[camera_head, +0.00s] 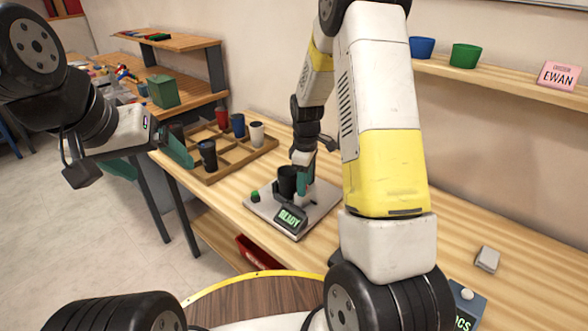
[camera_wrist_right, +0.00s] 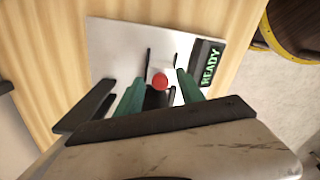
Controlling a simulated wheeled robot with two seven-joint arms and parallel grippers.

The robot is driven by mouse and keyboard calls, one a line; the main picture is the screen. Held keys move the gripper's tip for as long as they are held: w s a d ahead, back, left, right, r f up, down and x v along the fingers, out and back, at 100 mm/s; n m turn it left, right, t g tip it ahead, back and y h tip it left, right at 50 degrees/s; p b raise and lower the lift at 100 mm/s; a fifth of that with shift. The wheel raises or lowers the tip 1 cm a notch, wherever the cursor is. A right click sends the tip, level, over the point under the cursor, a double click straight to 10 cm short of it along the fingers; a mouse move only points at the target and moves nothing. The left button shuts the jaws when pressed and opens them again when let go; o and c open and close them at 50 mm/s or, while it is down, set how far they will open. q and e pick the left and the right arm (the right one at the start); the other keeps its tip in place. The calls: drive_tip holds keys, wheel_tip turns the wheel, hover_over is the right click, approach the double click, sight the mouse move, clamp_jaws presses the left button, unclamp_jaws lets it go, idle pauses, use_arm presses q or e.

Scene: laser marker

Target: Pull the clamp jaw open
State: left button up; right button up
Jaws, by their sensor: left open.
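The marking machine has a grey base plate (camera_head: 262,213) on the wooden table, with a display (camera_head: 291,217) reading READY. A dark upright part (camera_head: 287,181) stands on the plate; I cannot tell whether it is a cup or part of the clamp. In the right wrist view a red knob (camera_wrist_right: 160,81) sits over the plate (camera_wrist_right: 112,45), with thin dark bars near it. My right gripper (camera_wrist_right: 160,84) has its green fingers apart, one either side of the knob, with gaps visible. The clamp jaw is mostly hidden. My left gripper (camera_head: 177,148) is open and empty beside the wooden tray.
A wooden divided tray (camera_head: 232,167) with several cups stands left of the machine. A green button (camera_head: 255,196) is on the plate's left. A small grey block (camera_head: 487,259) lies at the right. A shelf (camera_head: 500,80) with blue and green bowls runs along the wall.

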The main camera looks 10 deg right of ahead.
drive_tip(key=shift+a, duration=0.1)
drive_tip(key=shift+r, duration=3.85)
drive_tip(key=shift+r, duration=0.2)
drive_tip(key=s+a+r+m+t+y, duration=0.1)
drive_tip(key=s+r+m+t, duration=0.35)
drive_tip(key=s+r, duration=0.85)
drive_tip(key=s+r+m+t, duration=0.1)
drive_tip(key=s+r+m, duration=0.2)
drive_tip(key=s, duration=0.2)
drive_tip(key=s+a+r+m+y, duration=0.1)
drive_tip(key=s+r+m, duration=0.2)
drive_tip(key=s+m, duration=0.1)
drive_tip(key=shift+s+a+t, duration=0.25)
drive_tip(key=shift+s+t, duration=0.1)
drive_tip(key=shift+s, duration=0.55)
